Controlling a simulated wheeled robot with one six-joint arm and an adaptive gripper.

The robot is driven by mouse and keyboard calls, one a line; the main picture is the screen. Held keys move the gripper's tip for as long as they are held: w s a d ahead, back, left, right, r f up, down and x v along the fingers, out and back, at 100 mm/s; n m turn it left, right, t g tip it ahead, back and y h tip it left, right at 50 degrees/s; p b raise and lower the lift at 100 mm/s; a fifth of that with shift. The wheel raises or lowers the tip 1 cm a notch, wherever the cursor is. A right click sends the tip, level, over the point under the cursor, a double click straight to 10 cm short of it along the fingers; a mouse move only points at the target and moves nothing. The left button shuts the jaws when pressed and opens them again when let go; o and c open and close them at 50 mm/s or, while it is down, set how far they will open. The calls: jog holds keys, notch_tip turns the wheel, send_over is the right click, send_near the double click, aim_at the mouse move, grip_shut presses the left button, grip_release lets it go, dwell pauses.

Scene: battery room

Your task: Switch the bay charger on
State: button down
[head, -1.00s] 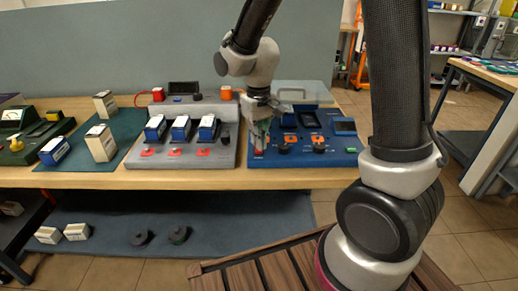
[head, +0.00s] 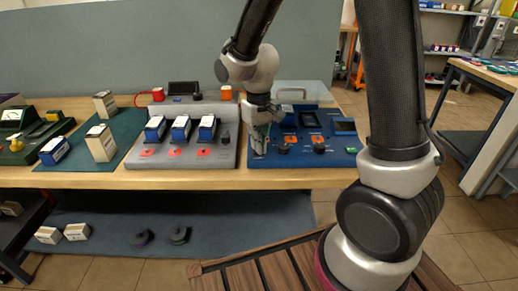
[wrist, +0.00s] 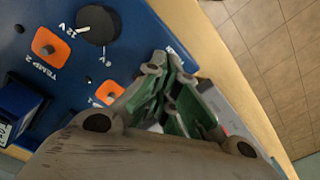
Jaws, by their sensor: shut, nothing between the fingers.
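A grey bay unit (head: 180,155) with three blue-and-white batteries (head: 181,130) stands on the wooden bench, with red marks along its front. A small black part, perhaps a switch (head: 226,134), is at its right end; its position is unclear. A blue panel unit (head: 330,158) with orange and black knobs stands to its right. My gripper (head: 260,150) is shut and empty, pointing down at the left front of the blue unit. In the wrist view its green-padded fingers (wrist: 165,68) are together beside the blue panel (wrist: 85,85); whether they touch anything is hidden.
A teal mat (head: 128,120) with boxed cells (head: 101,143) and a green meter unit (head: 35,140) are on the left. A lower shelf (head: 240,222) holds small items. A grey partition (head: 120,45) closes off the back.

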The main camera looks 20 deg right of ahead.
jog(key=shift+f, duration=0.15)
jog(key=shift+r, duration=3.5)
jog(key=shift+s+d, duration=0.1)
jog(key=shift+s, duration=0.15)
jog(key=s+d+r+m+t, duration=0.1)
jog(key=s+d+r+t, duration=0.1)
jog(key=s+d+r, duration=0.4)
jog(key=s+d+r+m+t, duration=0.1)
jog(key=s+d+r, duration=0.5)
jog(key=s, duration=0.6)
jog(key=d+t, duration=0.1)
jog(key=d, duration=0.1)
jog(key=shift+s+d, duration=0.25)
jog(key=shift+d, duration=0.1)
